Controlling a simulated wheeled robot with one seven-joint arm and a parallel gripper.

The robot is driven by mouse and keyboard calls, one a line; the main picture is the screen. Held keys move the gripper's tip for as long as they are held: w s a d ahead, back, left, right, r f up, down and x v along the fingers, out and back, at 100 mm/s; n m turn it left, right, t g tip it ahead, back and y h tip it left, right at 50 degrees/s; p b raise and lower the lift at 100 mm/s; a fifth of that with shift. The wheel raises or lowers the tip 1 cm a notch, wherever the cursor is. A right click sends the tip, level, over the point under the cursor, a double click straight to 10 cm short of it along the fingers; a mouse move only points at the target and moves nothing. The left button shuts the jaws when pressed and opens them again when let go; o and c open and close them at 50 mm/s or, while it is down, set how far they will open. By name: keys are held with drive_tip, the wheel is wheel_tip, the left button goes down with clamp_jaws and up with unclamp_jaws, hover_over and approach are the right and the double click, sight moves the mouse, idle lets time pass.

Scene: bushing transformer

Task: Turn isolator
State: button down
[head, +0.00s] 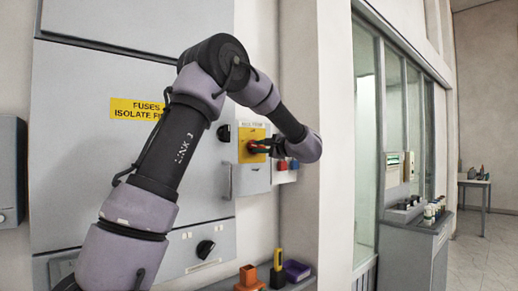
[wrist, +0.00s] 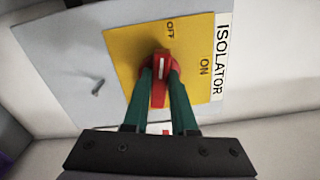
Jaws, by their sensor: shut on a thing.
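The isolator is a grey box with a yellow plate (wrist: 125,45) marked OFF and ON, beside a white ISOLATOR label (wrist: 219,60). Its red rotary handle (wrist: 160,67) sits at the middle of the yellow plate, with a white mark along it. In the wrist view the handle points roughly up and down the picture. My gripper (wrist: 160,88) has its two green fingers shut on the red handle, one on each side. In the head view the yellow plate (head: 245,146) is partly covered by my gripper (head: 261,146).
A grey cabinet (head: 80,140) with a yellow fuse warning sign (head: 138,109) stands to the left. Black rotary knobs (head: 205,249) are on its front. A shelf below holds an orange holder (head: 249,279) and a purple box (head: 297,271). Blue and red parts sit right of the isolator.

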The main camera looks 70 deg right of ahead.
drive_tip(key=m, duration=0.3)
drive_tip(key=shift+m, duration=0.4)
drive_tip(key=m, duration=0.3)
drive_tip(key=shift+d+r+m, duration=0.1)
drive_tip(key=shift+m, duration=0.2)
drive_tip(key=m, duration=0.4)
drive_tip(key=shift+s+d, duration=0.1)
drive_tip(key=shift+s, duration=0.05)
drive_tip(key=shift+d+m, duration=0.1)
drive_tip(key=shift+m, duration=1.8)
drive_tip(key=c, duration=0.7)
unclamp_jaws()
drive_tip(key=shift+r, duration=0.1)
drive_tip(key=v, duration=1.1)
